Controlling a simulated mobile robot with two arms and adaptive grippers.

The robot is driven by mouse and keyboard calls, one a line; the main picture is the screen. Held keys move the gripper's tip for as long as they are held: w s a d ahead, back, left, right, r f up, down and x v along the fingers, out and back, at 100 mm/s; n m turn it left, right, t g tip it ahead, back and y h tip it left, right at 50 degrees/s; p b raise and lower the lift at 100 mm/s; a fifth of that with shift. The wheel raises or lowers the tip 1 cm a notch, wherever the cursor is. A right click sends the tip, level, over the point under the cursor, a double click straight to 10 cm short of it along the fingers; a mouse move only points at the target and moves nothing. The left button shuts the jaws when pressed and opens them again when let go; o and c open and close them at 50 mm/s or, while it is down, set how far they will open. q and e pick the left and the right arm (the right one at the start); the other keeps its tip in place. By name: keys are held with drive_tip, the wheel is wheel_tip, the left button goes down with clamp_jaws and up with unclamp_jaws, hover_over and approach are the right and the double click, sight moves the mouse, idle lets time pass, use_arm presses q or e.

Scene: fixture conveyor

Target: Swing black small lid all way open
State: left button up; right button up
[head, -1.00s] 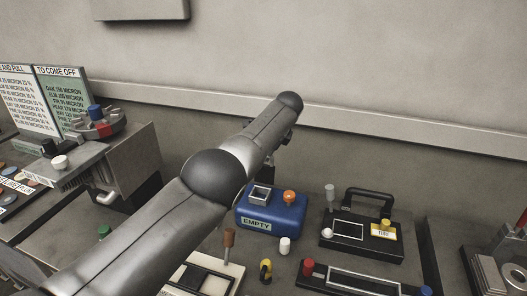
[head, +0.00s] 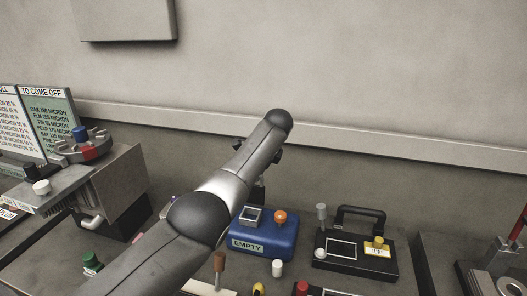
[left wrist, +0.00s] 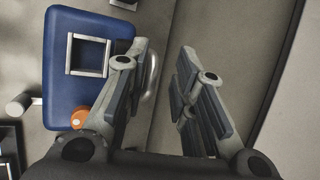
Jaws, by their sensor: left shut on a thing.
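A black case (head: 330,266) with a silver-framed panel, a yellow tag and a black handle (head: 362,210) stands on the counter at the right of the head view. I cannot make out which part is the small black lid. My left gripper (left wrist: 163,85) is over the back of the blue box (left wrist: 62,112). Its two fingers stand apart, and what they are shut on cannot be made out. My right gripper is in neither view.
The blue box marked EMPTY (head: 285,240) has a silver frame and an orange knob (head: 280,216). A white knob (head: 277,268) stands in front. A grey machine (head: 110,185) is at the left, and the wall is close behind.

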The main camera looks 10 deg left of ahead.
use_arm(q)
drive_tip(key=v, duration=1.1)
drive_tip(key=shift+s, duration=0.2)
